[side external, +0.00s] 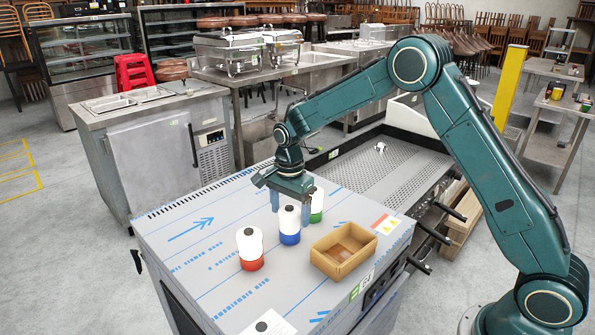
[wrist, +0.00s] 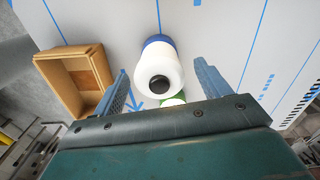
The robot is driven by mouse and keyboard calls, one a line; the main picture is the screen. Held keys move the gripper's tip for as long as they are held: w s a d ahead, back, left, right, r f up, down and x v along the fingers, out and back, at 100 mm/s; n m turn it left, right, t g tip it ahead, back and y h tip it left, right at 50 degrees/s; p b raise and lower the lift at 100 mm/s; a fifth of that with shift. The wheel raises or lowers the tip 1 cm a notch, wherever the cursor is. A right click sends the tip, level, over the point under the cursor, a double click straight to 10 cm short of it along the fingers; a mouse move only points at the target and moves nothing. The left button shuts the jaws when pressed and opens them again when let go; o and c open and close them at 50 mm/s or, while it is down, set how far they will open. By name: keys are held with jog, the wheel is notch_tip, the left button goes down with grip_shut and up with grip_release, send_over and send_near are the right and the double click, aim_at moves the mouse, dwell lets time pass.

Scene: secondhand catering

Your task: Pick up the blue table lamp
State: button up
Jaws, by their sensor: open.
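The blue table lamp (side external: 289,226) is a white rounded cylinder with a blue base, standing upright on the metal worktop (side external: 190,255). In the wrist view the blue lamp (wrist: 160,67) shows its white top with a black disc, between my finger lines. My gripper (side external: 290,215) is open, pointing down, with a finger to each side of the blue lamp in the side view. No contact with the lamp can be made out. The open fingers also frame it in the wrist view (wrist: 160,68).
A similar red-based lamp (side external: 250,249) stands to the left and a green-based one (side external: 316,206) just behind to the right. The green one is partly hidden in the wrist view (wrist: 172,100). An open cardboard box (side external: 343,250) lies right of the blue lamp.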

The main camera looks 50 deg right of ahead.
jog(key=shift+f, duration=1.2)
jog(key=c, duration=1.3)
jog(key=shift+r, duration=0.15)
notch_tip(320, 180, up, 20)
